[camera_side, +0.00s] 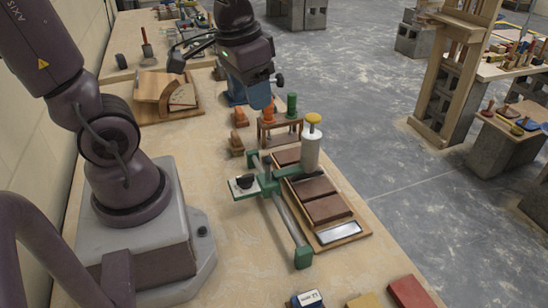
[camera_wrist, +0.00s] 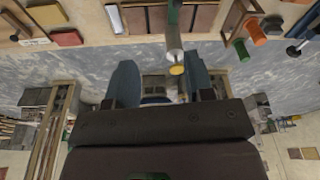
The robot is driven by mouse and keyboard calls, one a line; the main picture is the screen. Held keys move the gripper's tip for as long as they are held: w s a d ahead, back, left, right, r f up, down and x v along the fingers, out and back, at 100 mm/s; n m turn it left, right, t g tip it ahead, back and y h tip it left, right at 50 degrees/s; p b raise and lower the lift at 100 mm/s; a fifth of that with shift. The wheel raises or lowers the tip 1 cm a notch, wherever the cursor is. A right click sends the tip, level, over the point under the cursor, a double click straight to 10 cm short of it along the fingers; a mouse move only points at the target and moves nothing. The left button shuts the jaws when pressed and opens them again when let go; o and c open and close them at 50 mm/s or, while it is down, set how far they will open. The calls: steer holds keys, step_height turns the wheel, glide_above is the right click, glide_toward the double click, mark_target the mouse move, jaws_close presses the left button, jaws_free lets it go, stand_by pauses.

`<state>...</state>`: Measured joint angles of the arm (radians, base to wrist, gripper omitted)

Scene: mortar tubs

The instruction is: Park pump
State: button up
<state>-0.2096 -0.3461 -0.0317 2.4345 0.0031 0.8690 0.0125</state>
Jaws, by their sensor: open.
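The likely pump is a white cylinder (camera_side: 311,150) with a yellow knob (camera_side: 313,118), standing upright beside a green carriage (camera_side: 268,181) on a rail. In the wrist view the white cylinder (camera_wrist: 175,56) and yellow knob (camera_wrist: 177,70) show beyond my fingers. A small wooden rack (camera_side: 281,136) holds an orange piece (camera_side: 268,112) and a green piece (camera_side: 291,102). My gripper (camera_side: 257,98) has blue fingers, is raised behind the rack, and is apart from the white cylinder. In the wrist view my gripper (camera_wrist: 158,67) is open with nothing between its fingers.
Brown slabs lie in a wooden tray (camera_side: 352,237) along the rail. Red (camera_side: 409,292) and yellow blocks lie in front. The bench's right edge drops to the floor.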

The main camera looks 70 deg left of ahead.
mark_target(268, 157)
steer(key=w+a+f, duration=0.1)
steer(key=f, duration=0.6)
steer(key=w+a+f+g, duration=0.1)
steer(key=a+f, duration=0.1)
steer(key=f, duration=0.5)
steer(key=w+a+f+g, duration=0.1)
steer(key=w+f, duration=0.1)
steer(key=f, duration=0.4)
steer(key=shift+w+a+f+h, duration=0.1)
steer(key=shift+a+f+h, duration=0.05)
steer(key=shift+f+h, duration=0.2)
jaws_close()
